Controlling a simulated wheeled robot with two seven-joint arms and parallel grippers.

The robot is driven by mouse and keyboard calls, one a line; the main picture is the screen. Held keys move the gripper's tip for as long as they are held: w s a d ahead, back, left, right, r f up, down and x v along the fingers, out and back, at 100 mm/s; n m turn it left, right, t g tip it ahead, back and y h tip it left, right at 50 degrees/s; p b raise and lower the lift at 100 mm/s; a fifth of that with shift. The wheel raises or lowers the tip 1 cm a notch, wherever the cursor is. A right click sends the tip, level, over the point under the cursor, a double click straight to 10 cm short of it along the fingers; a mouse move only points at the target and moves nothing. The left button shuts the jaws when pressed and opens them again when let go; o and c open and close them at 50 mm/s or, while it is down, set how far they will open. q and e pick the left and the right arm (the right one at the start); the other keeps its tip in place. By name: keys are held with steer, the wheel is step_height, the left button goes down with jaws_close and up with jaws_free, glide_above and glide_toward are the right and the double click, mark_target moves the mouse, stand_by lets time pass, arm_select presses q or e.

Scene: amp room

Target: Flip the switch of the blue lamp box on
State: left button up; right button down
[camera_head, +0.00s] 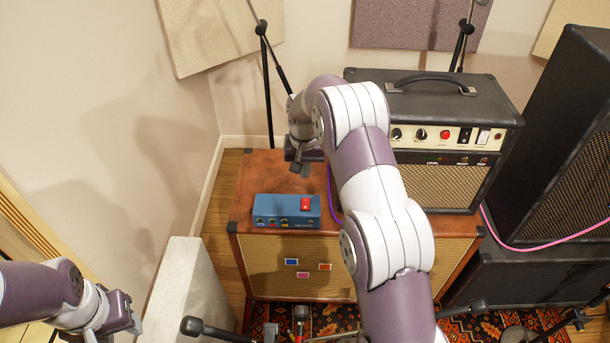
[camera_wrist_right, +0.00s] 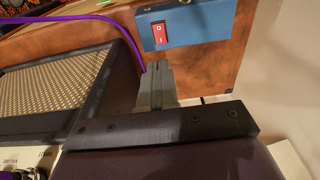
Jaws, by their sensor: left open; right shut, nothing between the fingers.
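The blue lamp box (camera_head: 270,206) sits on top of a brown wooden cabinet (camera_head: 243,183), its front facing me. Its red rocker switch (camera_head: 305,204) is on the top face toward the right. In the right wrist view the box (camera_wrist_right: 205,22) is at the top, and the switch (camera_wrist_right: 160,33) shows 0 and I marks; which side is pressed I cannot tell. My right gripper (camera_head: 302,166) is behind the box, shut and empty. Its fingertips (camera_wrist_right: 156,70) appear close to the switch but apart from it. My left gripper (camera_head: 132,318) is open and empty at lower left, far from the box.
A black amplifier (camera_head: 440,85) stands on the cabinet right of the box, partly hidden by my right arm. A purple cable (camera_head: 332,190) runs between them. Thin stands rise behind. Tall black speakers (camera_head: 560,150) are at right. A pale block (camera_head: 180,285) stands at left.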

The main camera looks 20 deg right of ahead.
arm_select(q)
steer(key=shift+w+d, duration=0.1)
steer(key=shift+d, duration=0.25)
arm_select(e)
steer(key=shift+w+d+r, duration=0.15)
steer(key=shift+w+d, duration=0.4)
steer(key=shift+w, duration=0.2)
arm_select(q)
steer(key=shift+a, duration=0.1)
arm_select(e)
steer(key=shift+a, duration=0.1)
steer(key=p, duration=0.2)
glide_toward(306, 199)
steer(key=f, duration=0.6)
steer(key=shift+w+d+f, duration=0.2)
steer(key=shift+w+f, duration=0.1)
steer(key=shift+f, duration=0.05)
arm_select(q)
steer(key=shift+r, duration=0.8)
